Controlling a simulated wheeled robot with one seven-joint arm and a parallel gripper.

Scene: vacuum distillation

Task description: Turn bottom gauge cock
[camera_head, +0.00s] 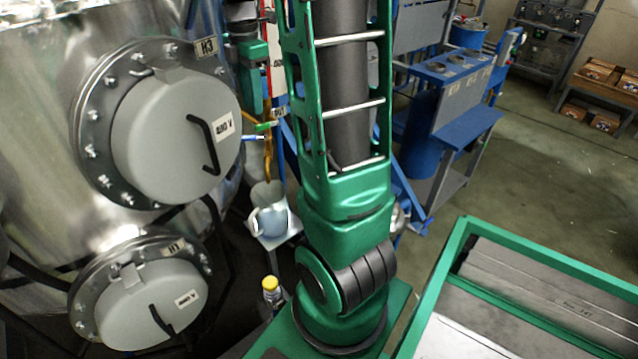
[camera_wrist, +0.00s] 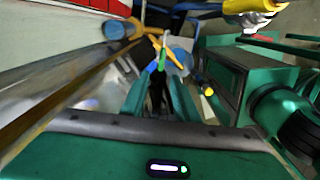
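In the head view, the bottom gauge cock (camera_head: 266,125) shows as a small green lever on yellow-orange pipework, low on the red-and-white gauge beside the steel tank. In the wrist view, a thin green lever (camera_wrist: 163,58) stands by a yellow fitting (camera_wrist: 165,45), just beyond my fingertips. My gripper (camera_wrist: 158,82) points toward it, with two green fingers apart and a dark gap between them. I see nothing held, and contact with the lever cannot be told. A green part above the cock in the head view appears to be my gripper, partly hidden.
The steel tank (camera_head: 35,130) with two round grey hatches fills the left. A blue-grey jug (camera_head: 268,218) stands below the cock on a small stand (camera_head: 282,237). A yellow-capped bottle (camera_head: 271,290) stands lower down. Blue workbenches (camera_head: 470,125) and open floor lie right.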

